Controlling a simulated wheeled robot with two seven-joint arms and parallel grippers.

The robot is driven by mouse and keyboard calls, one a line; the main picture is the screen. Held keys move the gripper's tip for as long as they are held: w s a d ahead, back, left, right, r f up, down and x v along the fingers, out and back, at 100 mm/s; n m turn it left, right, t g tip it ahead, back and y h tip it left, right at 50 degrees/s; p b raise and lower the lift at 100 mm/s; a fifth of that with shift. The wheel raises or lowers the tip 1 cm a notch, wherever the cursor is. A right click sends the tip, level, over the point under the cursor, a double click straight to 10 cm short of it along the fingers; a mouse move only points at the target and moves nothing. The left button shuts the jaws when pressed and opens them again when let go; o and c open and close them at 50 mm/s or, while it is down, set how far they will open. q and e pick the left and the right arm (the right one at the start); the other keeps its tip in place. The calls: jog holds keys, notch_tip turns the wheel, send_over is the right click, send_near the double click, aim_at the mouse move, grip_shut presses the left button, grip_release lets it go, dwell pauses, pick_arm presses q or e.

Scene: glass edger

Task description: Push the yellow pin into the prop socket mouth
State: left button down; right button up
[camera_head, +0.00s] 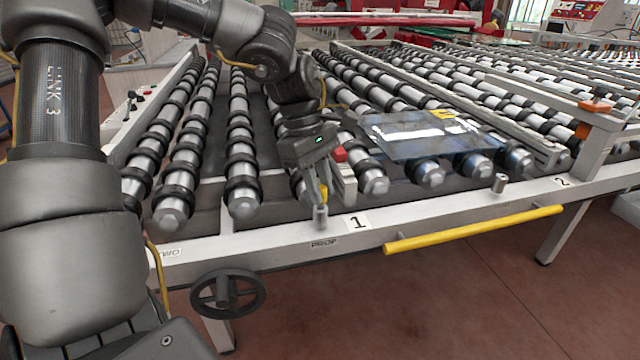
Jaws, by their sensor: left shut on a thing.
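My left gripper (320,184) comes down from above over the front rail. It is shut on the yellow pin (324,193), which shows as a short yellow piece below the dark gripper body. The prop socket (320,215) is a small grey metal cylinder standing on the rail, above the label "PROP" and left of the label "1". The pin is right above the socket mouth and nearly in line with it. I cannot tell whether its lower end is inside the mouth or just over it. My right gripper is not in view.
A glass pane (420,136) lies on the rollers further right. A second metal socket (499,183) stands near label "2". A yellow bar (474,230) and black handwheel (227,293) are in front.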

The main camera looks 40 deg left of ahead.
pick_arm(q)
jog(key=shift+f+b, duration=0.6)
jog(key=shift+f, duration=0.2)
jog(key=c, duration=1.2)
grip_release()
jog(key=shift+o, duration=0.2)
jog(key=p+v, duration=0.1)
jog(key=v, duration=1)
